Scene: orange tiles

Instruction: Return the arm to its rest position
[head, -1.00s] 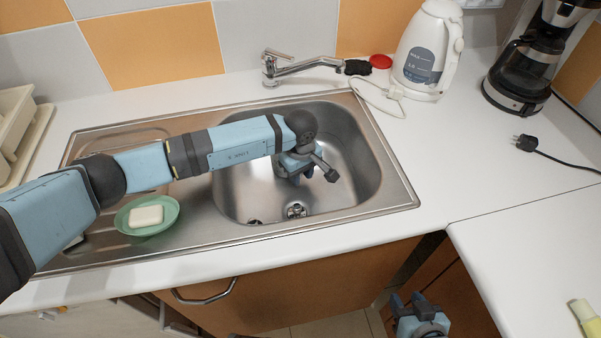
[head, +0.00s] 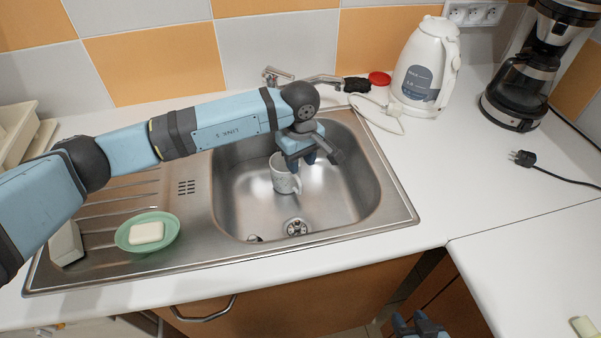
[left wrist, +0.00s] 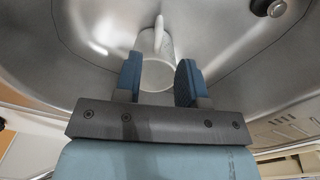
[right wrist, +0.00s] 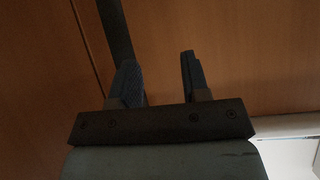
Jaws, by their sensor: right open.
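My left arm reaches in from the left over the sink. Its gripper (head: 302,160) hangs above the basin, just over a white mug (head: 284,178) that stands in the sink. In the left wrist view the two blue fingers (left wrist: 160,82) are apart, with the mug (left wrist: 157,70) beyond and between their tips and its handle pointing away; nothing is gripped. My right gripper (head: 420,325) is low at the bottom edge of the head view, in front of the cabinet. In the right wrist view its fingers (right wrist: 160,80) are apart and empty.
A green dish with soap (head: 147,233) sits on the sink's drainboard. The tap (head: 300,80) is behind the basin. The front right counter is mostly clear.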

